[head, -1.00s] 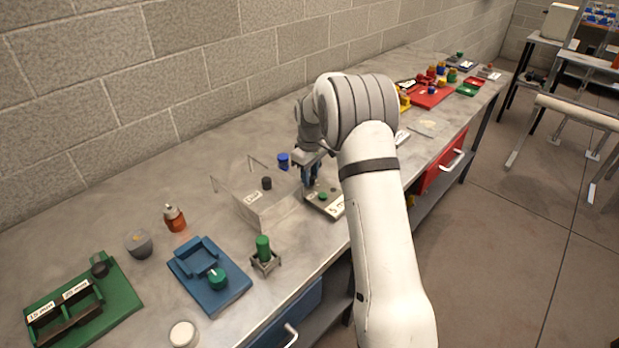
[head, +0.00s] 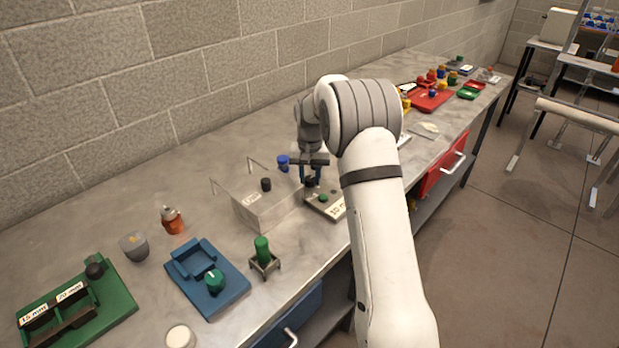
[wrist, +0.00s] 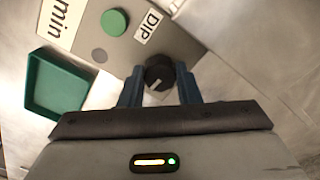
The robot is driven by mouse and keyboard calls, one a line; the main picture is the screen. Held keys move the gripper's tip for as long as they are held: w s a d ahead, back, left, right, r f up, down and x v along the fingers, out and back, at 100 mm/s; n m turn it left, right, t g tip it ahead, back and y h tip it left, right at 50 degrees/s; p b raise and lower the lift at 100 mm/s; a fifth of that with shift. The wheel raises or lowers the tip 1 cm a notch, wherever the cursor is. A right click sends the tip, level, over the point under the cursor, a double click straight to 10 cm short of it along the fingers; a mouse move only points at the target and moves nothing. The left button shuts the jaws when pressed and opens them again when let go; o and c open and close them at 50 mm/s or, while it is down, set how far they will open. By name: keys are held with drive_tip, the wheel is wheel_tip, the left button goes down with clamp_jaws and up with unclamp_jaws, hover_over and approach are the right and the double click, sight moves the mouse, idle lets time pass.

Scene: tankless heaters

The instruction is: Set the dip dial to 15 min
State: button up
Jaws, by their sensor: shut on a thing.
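The dip dial (wrist: 158,66) is a black round knob with a white pointer mark, beside a white DIP label (wrist: 148,27) on a grey panel (wrist: 120,62). My gripper (wrist: 160,76) is shut on the dial, with one blue finger on each side. A green round button (wrist: 114,22) and a white plate reading "min" (wrist: 62,16) are on the same panel; its number is cut off in the wrist view. In the head view my gripper (head: 312,181) is down at the panel and hides the dial. The plate (head: 337,208) appears to read 10 there, but is partly hidden.
A clear box (head: 258,208) with a black knob stands just left of my gripper, with a blue knob (head: 283,163) behind it. A green part in a metal stand (head: 263,255) and a blue tray (head: 232,288) are nearer. A green tray (wrist: 58,84) shows beside the panel.

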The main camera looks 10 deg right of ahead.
sight(310, 178)
drive_tip(key=m, duration=0.4)
drive_tip(key=shift+m, duration=0.3)
drive_tip(key=shift+m+b, duration=0.3)
drive_tip(key=shift+m, duration=1.3)
drive_tip(key=o, duration=1)
drive_tip(key=shift+r+b, duration=0.3)
drive_tip(key=shift+r, duration=3.65)
